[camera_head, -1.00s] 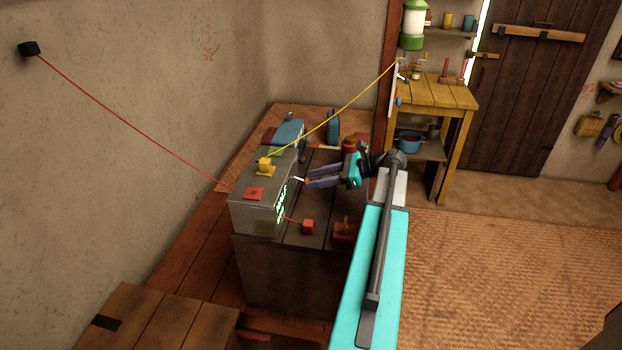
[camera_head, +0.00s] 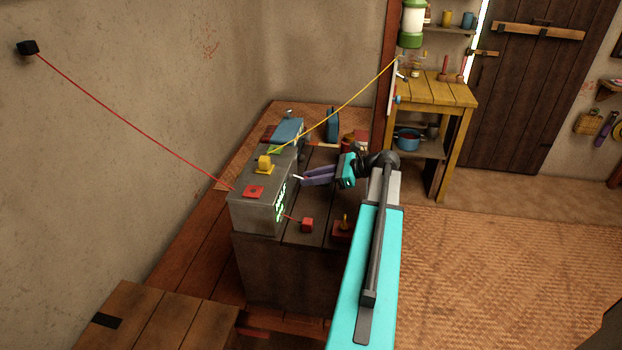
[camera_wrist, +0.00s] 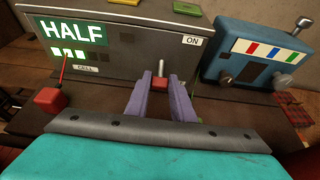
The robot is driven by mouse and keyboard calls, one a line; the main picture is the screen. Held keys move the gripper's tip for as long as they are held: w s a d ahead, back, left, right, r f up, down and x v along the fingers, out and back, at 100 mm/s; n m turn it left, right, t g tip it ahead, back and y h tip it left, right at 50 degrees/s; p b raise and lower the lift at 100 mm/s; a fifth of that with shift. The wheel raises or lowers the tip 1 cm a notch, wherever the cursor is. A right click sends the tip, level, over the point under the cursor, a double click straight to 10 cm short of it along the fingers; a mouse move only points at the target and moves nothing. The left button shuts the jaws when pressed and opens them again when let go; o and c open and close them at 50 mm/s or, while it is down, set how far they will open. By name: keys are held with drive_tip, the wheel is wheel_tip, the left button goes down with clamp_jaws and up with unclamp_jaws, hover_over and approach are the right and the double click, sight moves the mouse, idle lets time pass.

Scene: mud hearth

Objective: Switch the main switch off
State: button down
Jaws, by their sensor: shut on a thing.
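The grey box (camera_head: 262,212) stands on the dark wooden bench. In the wrist view its front (camera_wrist: 115,55) shows a green "HALF" sign, lit green bars and a "CELL" label. The main switch appears to be the metal lever (camera_wrist: 161,68) with a red knob (camera_wrist: 160,84), jutting from the front at the right. An "ON" label (camera_wrist: 192,40) is above and right of it. In the head view the lever (camera_head: 298,178) is a short pale rod. My gripper (camera_wrist: 160,86), with purple fingers, is shut on the red knob; it also shows in the head view (camera_head: 306,176).
A blue device (camera_wrist: 262,55) with knobs stands just right of the box. A yellow cord (camera_head: 335,112) and a red cord (camera_head: 130,118) run to the box.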

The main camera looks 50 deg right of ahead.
drive_tip(key=shift+f+t+y, duration=0.35)
drive_tip(key=shift+t+y, duration=0.05)
drive_tip(key=shift+t, duration=0.2)
drive_tip(key=c, duration=1.5)
unclamp_jaws()
drive_tip(key=b+v, duration=0.2)
drive_tip(key=v, duration=1)
drive_tip(key=shift+s+d, duration=0.2)
drive_tip(key=shift+s, duration=0.1)
drive_tip(key=shift+s+d+r+b, duration=0.2)
drive_tip(key=shift+s+r+b, duration=0.1)
drive_tip(key=shift+s, duration=0.2)
drive_tip(key=shift+f, duration=0.1)
